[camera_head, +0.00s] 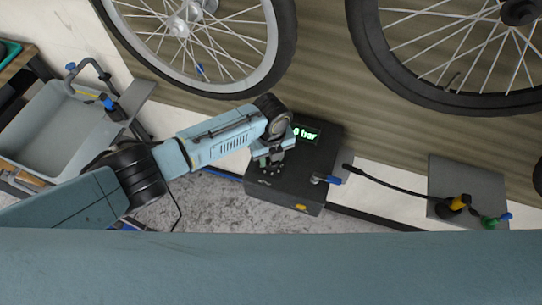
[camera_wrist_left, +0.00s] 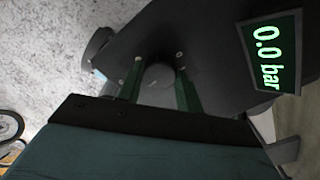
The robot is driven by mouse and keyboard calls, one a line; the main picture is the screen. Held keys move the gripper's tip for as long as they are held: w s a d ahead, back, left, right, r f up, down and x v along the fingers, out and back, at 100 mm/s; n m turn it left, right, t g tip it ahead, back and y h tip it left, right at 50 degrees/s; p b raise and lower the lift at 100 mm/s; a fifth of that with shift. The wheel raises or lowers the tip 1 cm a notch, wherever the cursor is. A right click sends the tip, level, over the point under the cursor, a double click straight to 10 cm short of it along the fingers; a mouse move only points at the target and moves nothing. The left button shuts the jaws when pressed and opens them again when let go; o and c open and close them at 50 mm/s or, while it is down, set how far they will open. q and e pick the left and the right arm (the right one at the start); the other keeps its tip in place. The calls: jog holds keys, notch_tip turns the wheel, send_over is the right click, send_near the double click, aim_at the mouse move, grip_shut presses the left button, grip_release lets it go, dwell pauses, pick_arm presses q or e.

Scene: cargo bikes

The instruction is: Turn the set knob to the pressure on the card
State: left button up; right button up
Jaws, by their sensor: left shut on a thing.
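The dark inflator box (camera_head: 290,190) stands below the bike wheels in the head view. Its display (camera_head: 307,133) is partly hidden by my left arm. In the left wrist view the display (camera_wrist_left: 272,55) reads 0.0 bar in green. The round dark set knob (camera_wrist_left: 157,77) is between the two green fingers of my left gripper (camera_wrist_left: 160,82), which is shut on it. In the head view my left gripper (camera_head: 270,160) is over the box and hides the knob. No card with a pressure is legible. My right gripper is not in view.
A blue lever (camera_head: 328,180) and a black hose (camera_head: 395,188) are at the box's right side. A grey plate (camera_head: 468,175) with yellow and green fittings lies further right. A grey bin (camera_head: 50,130) is at left. Two wheels (camera_head: 285,45) (camera_head: 375,60) hang above.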

pick_arm(q)
jog(key=shift+m, duration=0.6)
jog(key=o, duration=1)
jog(key=shift+r, duration=0.1)
notch_tip(320, 180, up, 13)
jog(key=shift+r, duration=0.15)
